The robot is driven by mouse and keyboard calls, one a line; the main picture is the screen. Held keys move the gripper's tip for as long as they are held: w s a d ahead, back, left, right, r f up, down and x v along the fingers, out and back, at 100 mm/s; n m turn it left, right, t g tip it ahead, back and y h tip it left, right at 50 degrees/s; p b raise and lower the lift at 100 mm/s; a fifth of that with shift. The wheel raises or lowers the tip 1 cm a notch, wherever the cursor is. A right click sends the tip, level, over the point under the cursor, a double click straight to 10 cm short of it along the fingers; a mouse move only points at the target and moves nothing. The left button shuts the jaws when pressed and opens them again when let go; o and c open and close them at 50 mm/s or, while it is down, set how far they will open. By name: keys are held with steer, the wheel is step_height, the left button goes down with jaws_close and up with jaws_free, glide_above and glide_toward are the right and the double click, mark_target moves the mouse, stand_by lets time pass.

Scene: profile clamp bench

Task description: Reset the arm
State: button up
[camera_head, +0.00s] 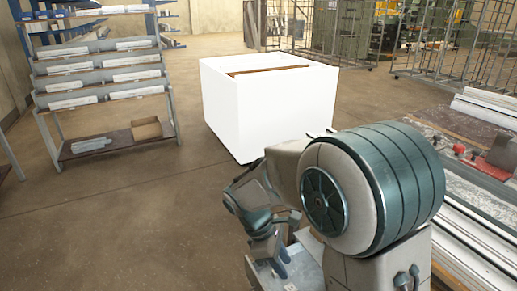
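My arm fills the lower right of the head view, bent, with its large rounded joint close to the camera. The arm's far end hangs down left of that joint. My gripper (275,262) shows small and dark there, pointing down, in front of a grey metal surface (305,265). Its fingertips are too small and dark to tell if they are apart or if anything is between them.
A bench (460,225) with long metal profiles and a red clamp part (503,152) runs along the right, close to my arm. A white box (265,105) stands behind the arm. A shelf rack (105,85) is at left. The floor at lower left is clear.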

steer(key=s+d+r+m+t+y+p, duration=0.2)
steer(key=s+d+r+m+p, duration=0.2)
steer(key=r+m, duration=0.3)
steer(key=s+d+r+m+t+y+p, duration=0.2)
steer(key=s+d+r+m+p, duration=0.3)
steer(key=r, duration=0.8)
steer(key=s+m+y+p, duration=0.1)
steer(key=m, duration=0.2)
steer(key=shift+s+d+m, duration=0.2)
steer(key=shift+s+m, duration=0.1)
steer(key=shift+s, duration=0.05)
